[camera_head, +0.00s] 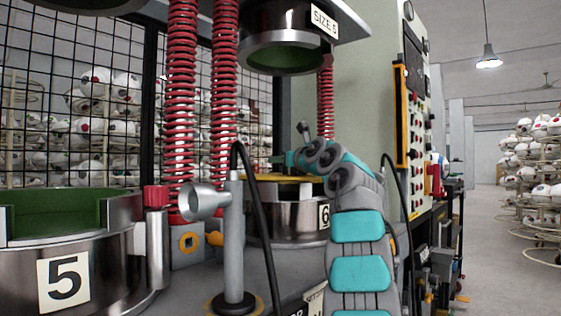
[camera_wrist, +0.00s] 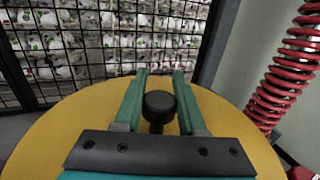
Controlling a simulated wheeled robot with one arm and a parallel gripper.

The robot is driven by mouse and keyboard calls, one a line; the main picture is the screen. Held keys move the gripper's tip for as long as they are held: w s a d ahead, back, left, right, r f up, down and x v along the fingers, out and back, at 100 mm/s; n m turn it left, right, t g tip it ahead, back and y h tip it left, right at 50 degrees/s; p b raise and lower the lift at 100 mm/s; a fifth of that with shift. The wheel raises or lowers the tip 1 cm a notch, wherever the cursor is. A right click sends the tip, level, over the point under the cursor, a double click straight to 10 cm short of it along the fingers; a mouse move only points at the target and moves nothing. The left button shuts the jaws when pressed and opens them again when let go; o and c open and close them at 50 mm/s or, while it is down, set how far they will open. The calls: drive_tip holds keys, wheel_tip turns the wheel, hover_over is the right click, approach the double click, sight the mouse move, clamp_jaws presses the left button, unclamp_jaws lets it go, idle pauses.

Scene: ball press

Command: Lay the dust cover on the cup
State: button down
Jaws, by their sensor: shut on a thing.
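The dust cover is a flat yellow disc with a black knob, seen in the wrist view (camera_wrist: 52,138) and edge-on in the head view (camera_head: 262,177). My gripper (camera_wrist: 160,74) has its two green fingers closed around the knob (camera_wrist: 158,106). In the head view my gripper (camera_head: 278,161) is over the metal cup labelled 6 (camera_head: 285,221), partly hidden by my arm. The cover looks about level, at or just above that cup's rim. I cannot tell whether it touches. Another cup, labelled 5 and lined in green, (camera_head: 105,265) stands open at the left.
Red springs (camera_head: 224,95) rise just left of and behind cup 6. The upper press part marked size 5 (camera_head: 288,50) hangs above. A grey post with a lamp-like cone (camera_head: 203,203) stands in front. A control panel (camera_head: 414,115) is at the right, and a wire mesh (camera_head: 75,100) is behind.

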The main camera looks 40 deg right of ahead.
drive_tip(key=shift+f+b, duration=0.3)
drive_tip(key=shift+f, duration=0.05)
drive_tip(key=shift+c, duration=2)
unclamp_jaws()
drive_tip(key=shift+s+a+f+b, duration=0.1)
drive_tip(key=shift+s+b, duration=0.25)
drive_tip(key=shift+s, duration=0.15)
drive_tip(key=b+v, duration=0.2)
drive_tip(key=v, duration=0.3)
drive_tip(key=shift+s+b, duration=0.2)
drive_tip(key=shift+b, duration=0.1)
drive_tip(key=shift+s+a, duration=0.25)
drive_tip(key=shift+s, duration=0.45)
drive_tip(key=shift+s, duration=0.1)
